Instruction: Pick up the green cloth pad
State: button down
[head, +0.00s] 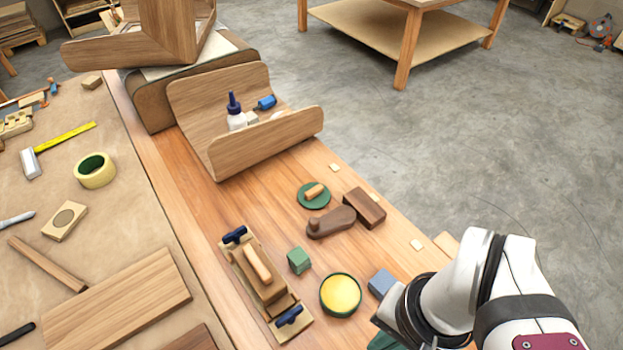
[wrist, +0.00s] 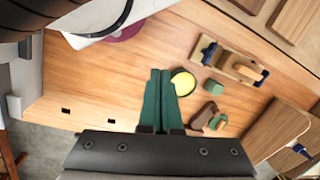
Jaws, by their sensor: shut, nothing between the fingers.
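Two green things could be the cloth pad, and I cannot tell which is cloth. One is a small green block (head: 299,261), which also shows in the wrist view (wrist: 213,87). The other is a flat round green disc (head: 306,203) with a wooden piece on it, partly seen in the wrist view (wrist: 222,121). Both rest on the wooden bench top. My gripper (wrist: 160,72) has green fingers pressed together, empty, left of both in the wrist view. In the head view only a bit of green finger shows at the bottom edge, right of both; the rest is hidden.
A yellow-topped round tin (head: 341,294) and a blue block (head: 381,283) stand between my arm and the green block. A clamped wooden piece (head: 262,275) lies left. A brown shaped block (head: 331,222) and bent wood shell (head: 245,150) are farther back.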

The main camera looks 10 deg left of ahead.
jog(key=shift+c, duration=0.8)
grip_release()
jog(key=n+h, duration=0.2)
jog(key=n, duration=1.3)
send_over(297, 254)
notch_tip(297, 254, down, 6)
notch_tip(297, 254, down, 16)
jog(key=shift+r, duration=0.25)
